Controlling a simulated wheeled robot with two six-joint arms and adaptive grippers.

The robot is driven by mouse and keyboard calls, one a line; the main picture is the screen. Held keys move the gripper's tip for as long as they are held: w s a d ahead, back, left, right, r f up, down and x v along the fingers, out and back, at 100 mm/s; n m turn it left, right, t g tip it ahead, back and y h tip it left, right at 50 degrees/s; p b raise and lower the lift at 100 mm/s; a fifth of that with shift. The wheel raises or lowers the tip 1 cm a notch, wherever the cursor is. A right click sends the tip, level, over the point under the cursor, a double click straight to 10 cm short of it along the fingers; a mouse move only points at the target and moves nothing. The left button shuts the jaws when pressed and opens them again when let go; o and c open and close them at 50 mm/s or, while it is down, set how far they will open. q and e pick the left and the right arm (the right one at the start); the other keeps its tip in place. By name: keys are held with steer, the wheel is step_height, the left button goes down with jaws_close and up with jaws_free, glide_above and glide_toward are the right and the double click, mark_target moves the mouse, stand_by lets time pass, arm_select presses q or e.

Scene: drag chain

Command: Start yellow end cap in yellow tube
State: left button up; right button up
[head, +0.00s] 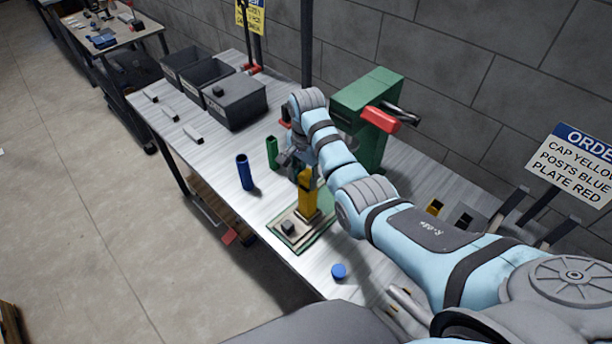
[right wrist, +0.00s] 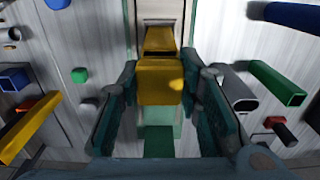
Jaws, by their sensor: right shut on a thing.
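The yellow tube (head: 309,204) stands upright on a green and beige fixture plate (head: 290,243) near the table's front edge. My right gripper (head: 303,170) is at the tube's top end. In the right wrist view, my right gripper (right wrist: 165,105) is shut on a yellow block-like piece (right wrist: 160,85), which I take to be the yellow end cap. A narrower yellow part, probably the tube (right wrist: 158,40), shows directly beyond it. They look in line; I cannot tell whether the cap is touching or inside the tube. My left gripper is not in view.
A blue tube (head: 244,172) and a green tube (head: 272,153) stand left of the fixture. A blue cap (head: 339,271) lies in front. A green machine (head: 376,95) with a red handle stands behind my right arm. Dark bins (head: 236,102) stand at the far left end.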

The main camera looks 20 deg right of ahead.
mark_target(306, 176)
steer(key=shift+f+b, duration=0.3)
steer(key=shift+f, duration=0.55)
steer(key=o, duration=0.9)
steer(key=shift+r, duration=0.1)
step_height(306, 176, up, 7)
steer(key=shift+r, duration=0.15)
